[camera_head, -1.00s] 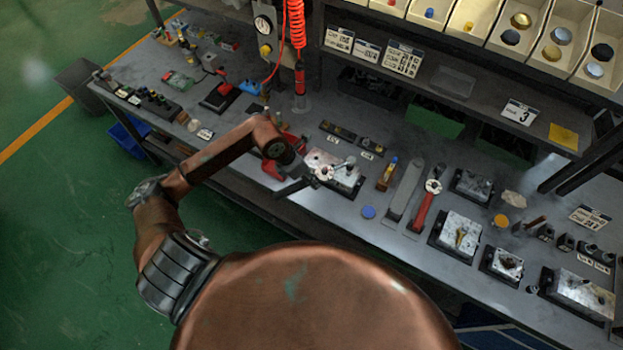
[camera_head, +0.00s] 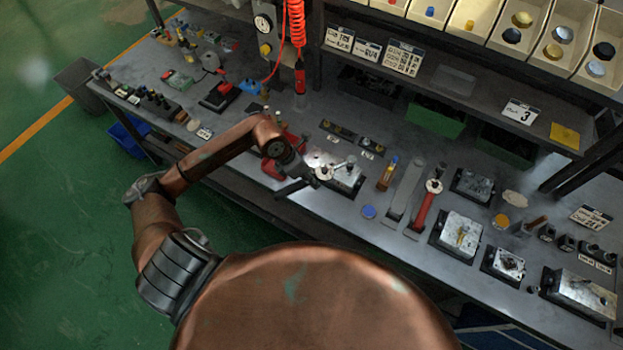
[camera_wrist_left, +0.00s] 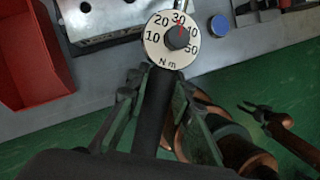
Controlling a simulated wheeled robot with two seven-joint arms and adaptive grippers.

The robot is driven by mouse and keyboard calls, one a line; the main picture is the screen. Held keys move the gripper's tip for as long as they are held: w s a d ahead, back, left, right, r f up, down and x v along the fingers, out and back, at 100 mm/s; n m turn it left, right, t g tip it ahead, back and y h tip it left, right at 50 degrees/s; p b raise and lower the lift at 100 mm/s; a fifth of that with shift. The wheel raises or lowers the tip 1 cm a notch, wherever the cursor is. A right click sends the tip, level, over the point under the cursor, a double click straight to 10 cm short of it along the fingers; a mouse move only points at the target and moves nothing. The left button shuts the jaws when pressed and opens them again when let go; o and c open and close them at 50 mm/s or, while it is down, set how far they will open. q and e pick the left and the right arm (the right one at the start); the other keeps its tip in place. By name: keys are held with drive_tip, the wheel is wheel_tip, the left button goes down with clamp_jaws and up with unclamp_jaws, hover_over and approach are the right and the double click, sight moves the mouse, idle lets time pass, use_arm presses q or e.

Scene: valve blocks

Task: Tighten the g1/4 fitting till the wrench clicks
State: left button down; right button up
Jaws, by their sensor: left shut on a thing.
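My left gripper (camera_head: 297,178) is shut on the dark handle of a torque wrench (camera_wrist_left: 157,100). The wrench's white dial (camera_wrist_left: 170,38) reads N m, with its red pointer near 30. In the head view the dial (camera_head: 324,173) is at the front left corner of a metal valve block (camera_head: 343,178). The wrench's silver shaft runs past the dial towards the block. I cannot make out the g1/4 fitting or whether the wrench head sits on it. My right gripper (camera_wrist_left: 254,112) shows low at the right of the left wrist view, empty, its fingers apart.
A red bin (camera_wrist_left: 28,60) stands left of the block. A blue disc (camera_head: 369,211) lies to its right. A red-handled tool (camera_head: 421,212) and more blocks (camera_head: 461,234) stand further right. Parts bins (camera_head: 470,18) line the shelf above. Open green floor lies before the bench.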

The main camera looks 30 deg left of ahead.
use_arm(q)
drive_tip(key=shift+f+b, duration=0.65)
drive_tip(key=shift+f, duration=0.05)
drive_tip(key=shift+f+b, duration=1)
drive_tip(key=shift+f, duration=0.2)
idle(0.3)
drive_tip(key=shift+w, duration=0.1)
drive_tip(key=shift+w+a+m+h+b, duration=0.3)
drive_tip(key=shift+w+a+m+b, duration=0.55)
drive_tip(key=shift+b, duration=0.55)
drive_tip(key=shift+s+a, duration=0.1)
drive_tip(key=shift+s, duration=0.05)
